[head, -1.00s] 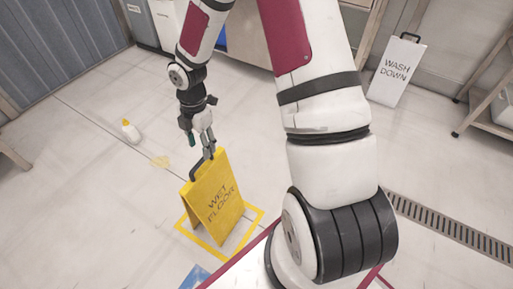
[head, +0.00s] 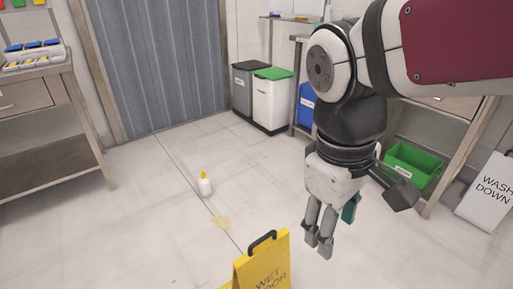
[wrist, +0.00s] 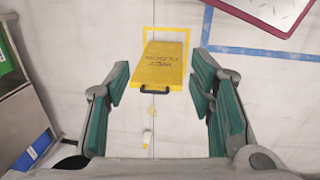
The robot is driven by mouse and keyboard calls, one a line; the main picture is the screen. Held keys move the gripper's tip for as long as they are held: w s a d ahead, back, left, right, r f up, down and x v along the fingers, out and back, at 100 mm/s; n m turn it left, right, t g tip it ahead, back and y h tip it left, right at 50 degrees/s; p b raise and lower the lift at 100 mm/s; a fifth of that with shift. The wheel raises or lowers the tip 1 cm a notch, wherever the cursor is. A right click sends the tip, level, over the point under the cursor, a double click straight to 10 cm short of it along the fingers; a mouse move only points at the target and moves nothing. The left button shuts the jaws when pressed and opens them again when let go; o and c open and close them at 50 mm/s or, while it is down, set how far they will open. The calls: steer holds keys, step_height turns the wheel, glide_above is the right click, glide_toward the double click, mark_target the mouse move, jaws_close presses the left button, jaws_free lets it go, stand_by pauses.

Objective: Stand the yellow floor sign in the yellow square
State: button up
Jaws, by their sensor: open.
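The yellow floor sign (head: 264,268) stands upright at the bottom of the head view, its black handle on top and its lower part cut off. In the wrist view the sign (wrist: 163,68) is seen from above, with its base over the yellow square (wrist: 168,28). Part of the outline shows beyond the sign; the rest is hidden by it, so I cannot tell whether the whole base is inside. My gripper (head: 322,245) is raised above the floor, right of the sign in the head view. In the wrist view my gripper (wrist: 163,85) is open, fingers wide apart and empty.
A white bottle (head: 205,185) stands near a yellow stain (head: 220,222) on the floor. A wooden-framed bench (head: 45,150) is at left. Bins (head: 272,103), a green crate (head: 412,166) and a white sign (head: 490,190) line the back and right.

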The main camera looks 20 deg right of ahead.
steer(key=s+a+m+y, duration=0.1)
steer(key=s+a+m, duration=0.1)
steer(key=s, duration=0.6)
steer(key=shift+r+m+t+y, duration=0.3)
steer(key=shift+r+m, duration=0.15)
steer(key=shift+m, duration=0.45)
steer(key=shift+r, duration=0.1)
step_height(320, 180, up, 28)
steer(key=t+p, duration=0.3)
steer(key=p, duration=2.4)
steer(key=shift+d+r+t, duration=0.2)
steer(key=shift+t, duration=0.2)
steer(key=shift+w, duration=0.1)
